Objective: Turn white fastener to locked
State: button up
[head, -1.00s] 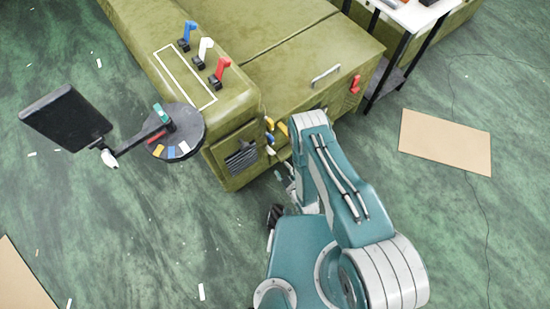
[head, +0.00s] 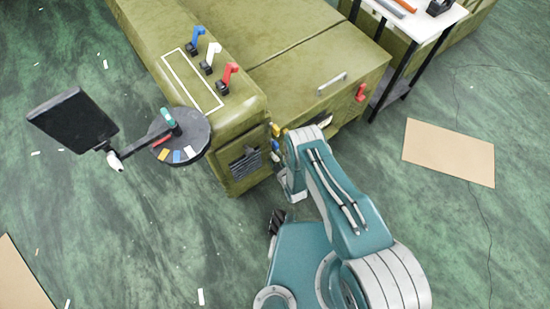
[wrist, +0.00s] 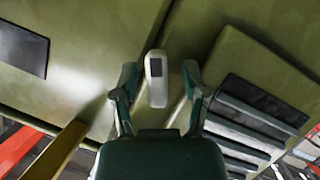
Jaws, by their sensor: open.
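The white fastener (wrist: 157,82) is a pale, narrow, upright tab with a dark square near its top, on the olive chassis in the wrist view. My gripper (wrist: 160,77) is open. Its two dark teal fingers stand on either side of the fastener, with a visible gap on both sides. I cannot tell how deep the fastener sits between the fingertips. In the head view my gripper is mostly hidden behind my arm, near the chassis end face.
The olive chassis (head: 313,60) carries blue, white (head: 210,58) and red levers on top. Yellow and blue (head: 275,145) parts sit on its end. A dark vent (wrist: 255,110) is at right in the wrist view; a yellow bar (wrist: 57,152) is lower left. A monitor (head: 72,119) stands left.

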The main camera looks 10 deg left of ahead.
jog(key=shift+d, duration=0.1)
grip_shut()
jog(key=shift+m+g+y, duration=0.7)
jog(key=shift+m+g, duration=0.3)
jog(key=shift+m, duration=0.8)
grip_release()
